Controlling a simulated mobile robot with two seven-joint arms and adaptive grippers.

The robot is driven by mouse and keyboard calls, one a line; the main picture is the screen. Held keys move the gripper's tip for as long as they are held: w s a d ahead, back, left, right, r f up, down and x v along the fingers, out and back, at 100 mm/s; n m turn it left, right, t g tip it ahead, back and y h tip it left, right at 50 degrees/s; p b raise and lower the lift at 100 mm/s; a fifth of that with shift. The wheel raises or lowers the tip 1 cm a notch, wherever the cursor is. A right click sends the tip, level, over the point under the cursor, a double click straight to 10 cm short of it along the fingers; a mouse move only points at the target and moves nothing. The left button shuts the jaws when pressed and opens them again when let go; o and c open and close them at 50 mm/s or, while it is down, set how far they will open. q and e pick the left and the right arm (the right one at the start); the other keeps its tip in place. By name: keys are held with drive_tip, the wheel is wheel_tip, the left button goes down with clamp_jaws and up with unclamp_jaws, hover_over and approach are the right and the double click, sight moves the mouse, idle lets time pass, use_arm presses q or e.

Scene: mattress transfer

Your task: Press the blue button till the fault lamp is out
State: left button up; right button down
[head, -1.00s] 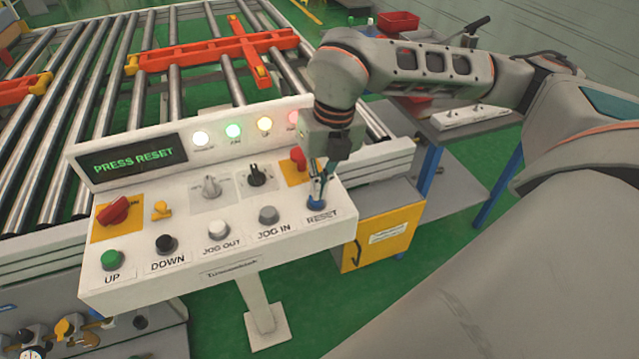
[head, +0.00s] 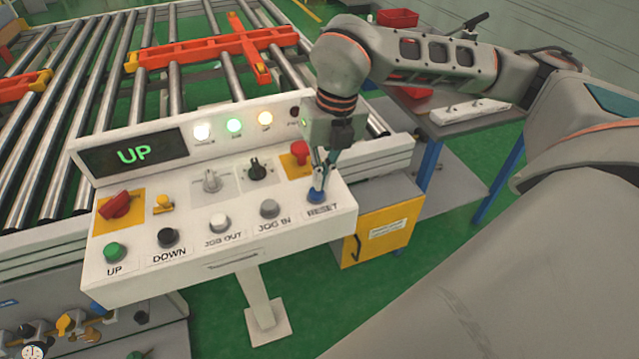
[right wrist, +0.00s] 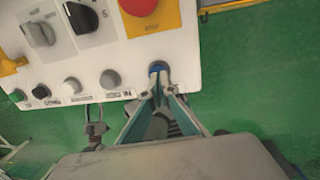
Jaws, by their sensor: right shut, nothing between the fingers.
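The blue button (head: 316,196), labelled RESET, sits at the right end of the white control panel (head: 235,262). My right gripper (head: 318,186) is shut and empty, with its fingertips down at the blue button. In the right wrist view the fingertips (right wrist: 158,80) meet the blue button (right wrist: 157,69) and partly cover it. The fault lamp (head: 294,112), rightmost in the lamp row, is dark. The white, green and amber lamps beside it are lit. My left gripper is not in view.
The panel also carries a green UP button (head: 114,252), a black DOWN button (head: 168,238), grey jog buttons, selector knobs and a red mushroom button (head: 299,150) near my right gripper. A roller conveyor (head: 60,110) lies behind, and a yellow box (head: 385,230) stands to the right.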

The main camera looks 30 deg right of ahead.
sight(323, 193)
drive_tip(key=r, duration=0.4)
drive_tip(key=shift+s+r, duration=0.2)
drive_tip(key=shift+s, duration=0.2)
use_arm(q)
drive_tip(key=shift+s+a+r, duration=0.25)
use_arm(e)
wheel_tip(323, 193, up, 7)
drive_tip(key=d, duration=0.1)
drive_tip(key=shift+s, duration=0.15)
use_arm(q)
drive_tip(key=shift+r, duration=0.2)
